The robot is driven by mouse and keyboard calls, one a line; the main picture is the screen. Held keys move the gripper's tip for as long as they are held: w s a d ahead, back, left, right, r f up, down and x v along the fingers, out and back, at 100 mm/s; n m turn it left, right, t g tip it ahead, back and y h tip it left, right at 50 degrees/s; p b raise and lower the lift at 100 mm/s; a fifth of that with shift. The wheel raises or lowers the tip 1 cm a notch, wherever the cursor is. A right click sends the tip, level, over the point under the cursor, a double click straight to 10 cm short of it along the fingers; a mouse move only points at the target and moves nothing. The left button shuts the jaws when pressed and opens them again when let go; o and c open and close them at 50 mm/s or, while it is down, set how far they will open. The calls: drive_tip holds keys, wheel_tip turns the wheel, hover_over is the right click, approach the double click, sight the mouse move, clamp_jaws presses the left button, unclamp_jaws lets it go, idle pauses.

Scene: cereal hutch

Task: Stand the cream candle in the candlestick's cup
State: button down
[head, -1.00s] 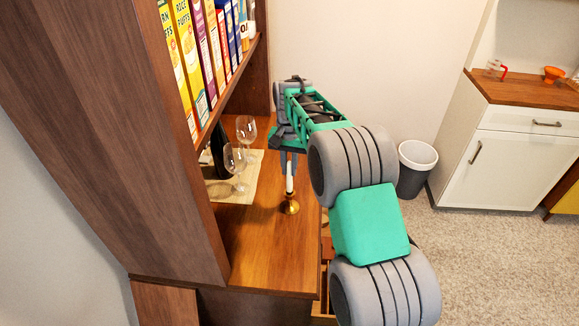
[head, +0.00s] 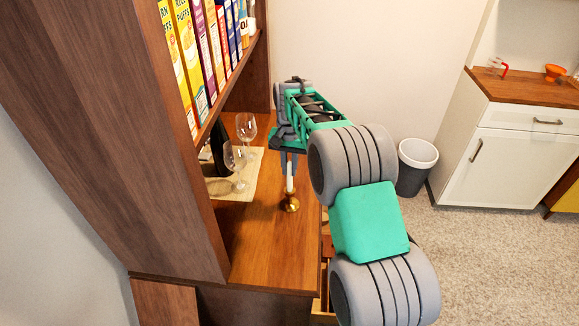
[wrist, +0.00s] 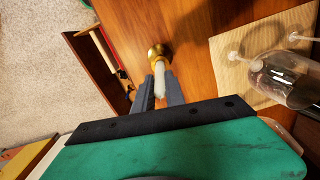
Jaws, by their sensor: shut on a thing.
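The cream candle (head: 290,182) is upright, with its lower end at the cup of the brass candlestick (head: 292,203). The candlestick stands on the wooden hutch counter near its front edge. My gripper (head: 289,162) is shut on the candle's upper part from above. In the wrist view the candle (wrist: 160,80) lies between my two grey fingers, and its far end meets the candlestick (wrist: 157,52). I cannot tell how deep the candle sits in the cup.
Two wine glasses (head: 236,160) and a dark bottle (head: 218,148) stand on a beige mat (head: 232,190) left of the candlestick. Cereal boxes (head: 190,50) fill the shelf above. An open drawer (head: 325,285) shows below the counter edge.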

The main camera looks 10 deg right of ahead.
sight(290, 162)
drive_tip(key=shift+f+b, duration=0.35)
drive_tip(key=shift+f, duration=0.55)
drive_tip(key=c, duration=1.3)
unclamp_jaws()
drive_tip(key=shift+o, duration=0.6)
drive_tip(key=shift+o, duration=0.9)
drive_tip(key=shift+r, duration=0.15)
drive_tip(key=shift+r+p, duration=1.8)
drive_tip(key=shift+r, duration=0.65)
